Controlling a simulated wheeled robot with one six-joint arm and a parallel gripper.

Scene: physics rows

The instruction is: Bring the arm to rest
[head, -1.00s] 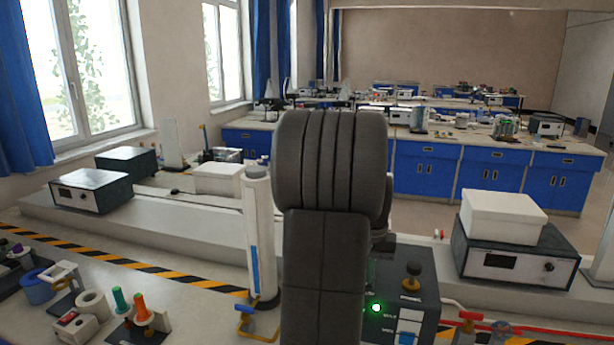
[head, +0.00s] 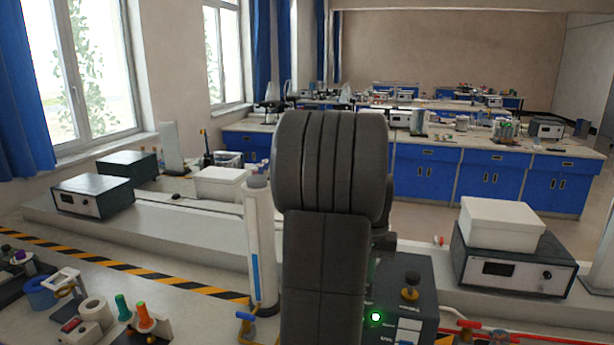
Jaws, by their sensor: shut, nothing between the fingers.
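My own dark grey arm stands upright in the middle of the head view, its thick rounded joint on top and a straight link below. It covers part of the bench and the apparatus behind it. My gripper does not show in this view.
A white cylinder (head: 260,245) stands just left of my arm. A dark control box (head: 412,300) with a lit green light is close on the right. A dark instrument (head: 510,266) carries a white box (head: 500,222). Small parts, including a white ring (head: 95,312), lie at lower left.

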